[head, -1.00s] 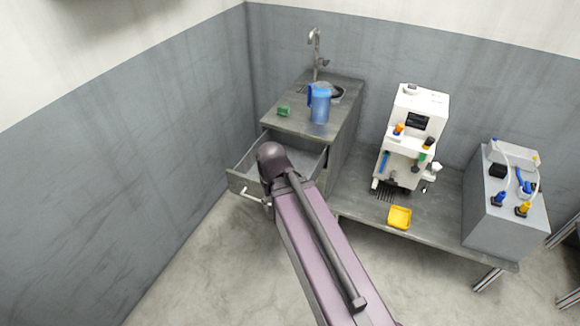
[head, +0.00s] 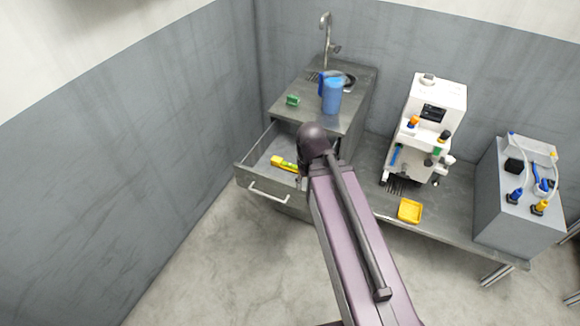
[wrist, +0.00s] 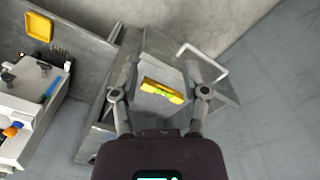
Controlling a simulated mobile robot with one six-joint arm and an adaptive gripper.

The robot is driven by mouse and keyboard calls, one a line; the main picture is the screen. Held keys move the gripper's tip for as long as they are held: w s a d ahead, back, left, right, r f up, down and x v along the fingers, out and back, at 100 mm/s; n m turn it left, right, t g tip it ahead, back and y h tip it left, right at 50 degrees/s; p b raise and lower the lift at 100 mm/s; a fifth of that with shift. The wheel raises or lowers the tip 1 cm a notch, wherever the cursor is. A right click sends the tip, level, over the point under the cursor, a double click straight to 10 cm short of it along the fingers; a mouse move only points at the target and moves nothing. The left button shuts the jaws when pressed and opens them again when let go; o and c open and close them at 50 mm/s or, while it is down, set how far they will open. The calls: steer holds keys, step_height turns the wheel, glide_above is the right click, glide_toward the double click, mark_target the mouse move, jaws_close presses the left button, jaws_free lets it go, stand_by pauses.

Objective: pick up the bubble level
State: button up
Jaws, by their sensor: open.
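The bubble level (head: 284,163) is a short yellow bar with a green vial. It lies in the open drawer (head: 249,171) under the sink counter, its right end close to my arm in the head view. In the wrist view the bubble level (wrist: 163,91) lies on the drawer floor, slightly tilted across the picture, between my two fingers as seen from above. My gripper (wrist: 164,78) is open and empty, with a finger on each side of the view. How high it is above the level is hard to tell. In the head view my arm hides the gripper.
A blue pitcher (head: 332,96) and a green object (head: 292,100) stand on the sink counter (head: 312,119) above the drawer. A white machine (head: 425,130) and a yellow tray (head: 410,210) are on the lower bench to the right. The drawer walls surround the level.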

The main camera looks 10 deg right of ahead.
steer(key=shift+o, duration=1.2)
steer(key=shift+w, duration=0.1)
steer(key=n+b, duration=0.9)
steer(key=n, duration=0.2)
glide_above(290, 164)
step_height(290, 164, down, 9)
steer(key=shift+a+f, duration=0.1)
steer(key=shift+f, duration=0.1)
step_height(290, 164, down, 8)
steer(key=b, duration=0.9)
steer(key=shift+f, duration=0.25)
steer(key=shift+w+f+b, duration=0.1)
steer(key=shift+f+b, duration=2.45)
steer(key=shift+f, duration=0.05)
